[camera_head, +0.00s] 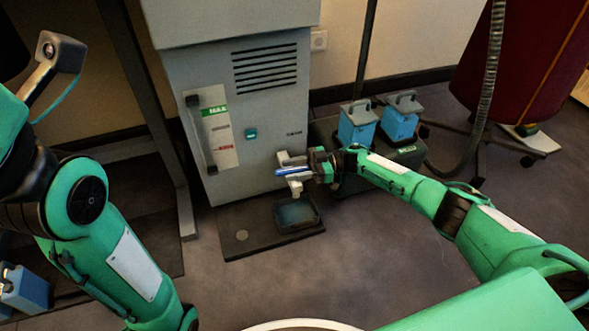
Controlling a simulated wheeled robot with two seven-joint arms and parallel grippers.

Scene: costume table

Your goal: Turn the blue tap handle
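The blue tap handle (289,172) is a short bar at the low front of a grey machine (250,125), above a pale spout (295,187). My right gripper (291,164) reaches in from the right, with its fingers right at the handle. One grey finger shows just above the handle; the other is hard to make out. I cannot tell whether the fingers touch or grip the handle. My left arm comes down the left side and leaves the picture at the bottom; its gripper is not in view.
A dark tray (298,214) sits below the spout on a dark floor mat (245,240). Two blue containers (357,124) (399,122) stand on a dark box behind my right arm. A dark red covered item (515,70) is far right. The floor in front is clear.

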